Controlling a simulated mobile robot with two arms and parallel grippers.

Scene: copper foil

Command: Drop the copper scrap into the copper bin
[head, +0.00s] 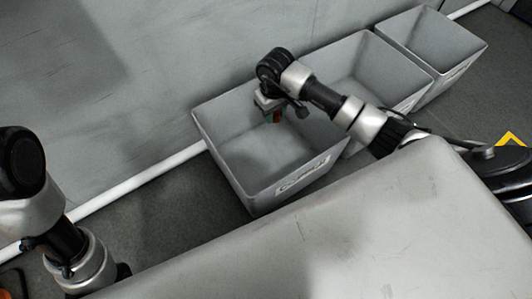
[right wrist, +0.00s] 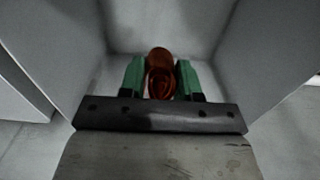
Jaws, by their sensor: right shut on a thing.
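The copper scrap (right wrist: 160,78) is a rolled, orange-brown piece of foil. In the right wrist view it sits between the two green fingers of my right gripper (right wrist: 160,80), which is shut on it. In the head view my right gripper (head: 273,117) points down inside the opening of the leftmost grey bin, the copper bin (head: 240,180), which has a white label on its front. The scrap is mostly hidden in the head view. The bin walls surround the gripper in the right wrist view. My left arm shows at the left edge of the head view, but its gripper is out of frame.
Two more grey bins stand in a row to the right, a middle bin (head: 395,85) and a far right bin (head: 450,45). A grey table top (head: 370,230) fills the front. A wall (head: 130,90) with a white pipe (head: 140,180) runs behind.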

